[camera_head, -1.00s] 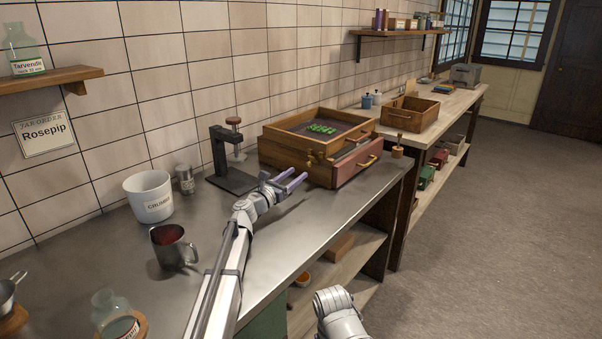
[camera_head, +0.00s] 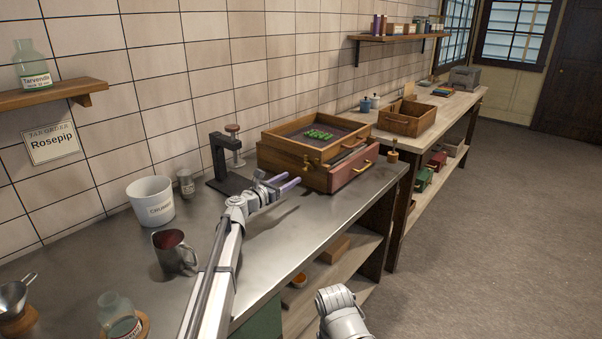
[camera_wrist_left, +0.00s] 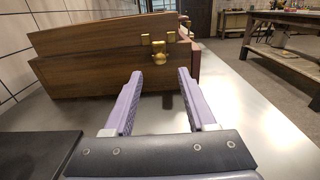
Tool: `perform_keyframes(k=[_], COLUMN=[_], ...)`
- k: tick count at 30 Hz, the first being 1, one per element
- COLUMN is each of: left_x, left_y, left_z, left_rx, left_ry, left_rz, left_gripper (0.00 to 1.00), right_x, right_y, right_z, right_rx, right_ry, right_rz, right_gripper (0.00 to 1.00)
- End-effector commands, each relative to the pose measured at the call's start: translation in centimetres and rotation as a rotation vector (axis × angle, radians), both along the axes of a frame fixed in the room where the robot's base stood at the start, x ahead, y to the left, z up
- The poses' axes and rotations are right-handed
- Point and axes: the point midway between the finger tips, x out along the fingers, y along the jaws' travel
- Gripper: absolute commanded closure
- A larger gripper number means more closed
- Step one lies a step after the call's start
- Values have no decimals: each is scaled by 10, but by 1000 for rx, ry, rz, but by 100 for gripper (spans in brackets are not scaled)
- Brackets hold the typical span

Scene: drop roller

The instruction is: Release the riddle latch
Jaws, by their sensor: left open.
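The riddle (camera_head: 275,142) is a square wooden tray with a dark bed and green pieces (camera_head: 319,134) on it. It sits on a wooden box with a reddish drawer (camera_head: 352,170). A brass latch (camera_head: 308,160) is on its near side; in the left wrist view the brass latch (camera_wrist_left: 158,48) is straight ahead, past the fingertips. My left gripper (camera_head: 294,177) is open and empty, in front of the box and below latch height. In the left wrist view its purple fingers (camera_wrist_left: 160,74) are spread, apart from the latch. My right gripper is not in view.
A black press stand (camera_head: 222,165) is left of the riddle. A white crock (camera_head: 151,201), a small tin (camera_head: 186,182) and a metal mug (camera_head: 174,251) stand to the left on the steel counter (camera_head: 285,240). A small brush-like tool (camera_head: 393,152) stands right of the drawer.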

Motion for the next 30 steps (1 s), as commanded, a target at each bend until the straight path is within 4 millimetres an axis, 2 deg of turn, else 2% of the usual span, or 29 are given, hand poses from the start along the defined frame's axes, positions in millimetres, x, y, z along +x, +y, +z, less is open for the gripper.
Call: perform_keyframes(k=[12,22,30], left_x=[50,53,53], left_y=[-35,-39,-39], left_z=[0,0,0], left_rx=[-1,-1,-1], left_ry=[-1,-1,-1], left_rz=[0,0,1], left_gripper=[44,44,74], right_x=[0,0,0], right_y=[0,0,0], right_z=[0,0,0], right_rx=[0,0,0], right_ry=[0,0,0], right_rz=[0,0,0], right_gripper=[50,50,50])
